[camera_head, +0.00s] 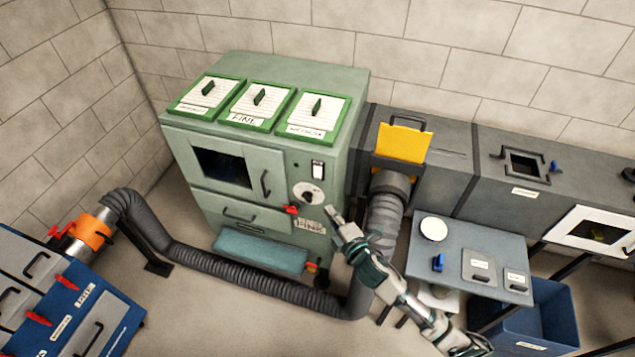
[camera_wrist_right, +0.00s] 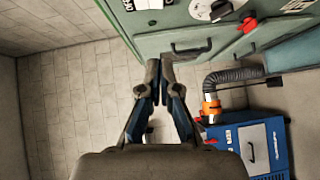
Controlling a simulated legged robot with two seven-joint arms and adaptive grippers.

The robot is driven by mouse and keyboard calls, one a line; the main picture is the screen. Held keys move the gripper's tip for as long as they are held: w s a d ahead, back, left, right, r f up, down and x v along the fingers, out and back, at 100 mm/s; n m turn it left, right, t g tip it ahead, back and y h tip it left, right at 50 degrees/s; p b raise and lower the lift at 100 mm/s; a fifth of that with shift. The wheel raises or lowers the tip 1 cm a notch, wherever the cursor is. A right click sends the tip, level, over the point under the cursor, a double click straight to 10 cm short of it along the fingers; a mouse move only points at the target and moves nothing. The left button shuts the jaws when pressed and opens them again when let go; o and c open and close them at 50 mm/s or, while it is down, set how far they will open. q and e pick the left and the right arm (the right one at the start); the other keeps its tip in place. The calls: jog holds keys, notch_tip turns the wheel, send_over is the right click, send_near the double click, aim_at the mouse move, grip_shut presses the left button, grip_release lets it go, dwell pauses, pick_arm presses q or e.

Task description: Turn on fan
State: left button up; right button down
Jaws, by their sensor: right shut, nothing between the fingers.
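A green cabinet (camera_head: 272,160) stands against the back wall. Its front has a white rocker switch (camera_head: 318,170), a round dial (camera_head: 308,194) below it, and a red knob (camera_head: 291,209) lower left of the dial. My right gripper (camera_head: 335,215) is shut and empty, in front of the cabinet's lower right, below the switch and dial. In the right wrist view the shut fingertips (camera_wrist_right: 160,66) are below the switch (camera_wrist_right: 148,4), with the dial (camera_wrist_right: 210,9) to the right. I cannot tell the switch's position. My left gripper is not in view.
A grey hose (camera_head: 230,275) curves along the floor to an orange collar (camera_head: 90,232) on a blue unit (camera_head: 60,300). A grey duct (camera_head: 450,165) with a yellow gate (camera_head: 402,143) runs right. A small table (camera_head: 455,255) and blue bin (camera_head: 540,320) stand right of my arm.

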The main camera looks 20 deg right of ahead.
jog(key=w, duration=0.1)
send_near(314, 176)
jog(key=w+a, duration=0.2)
jog(key=a, duration=0.2)
jog(key=shift+w+d+f+p, duration=0.2)
jog(key=shift+w+d, duration=0.55)
jog(key=shift+w, duration=0.3)
jog(key=shift+w+d+f+p, duration=0.15)
jog(key=shift+w+d, duration=0.6)
jog(key=shift+w, duration=0.3)
jog(key=shift+a, duration=0.1)
jog(key=shift+w+f+b, duration=0.1)
jog(key=shift+f+b, duration=0.05)
jog(key=shift+b, duration=0.15)
jog(key=shift+w, duration=0.1)
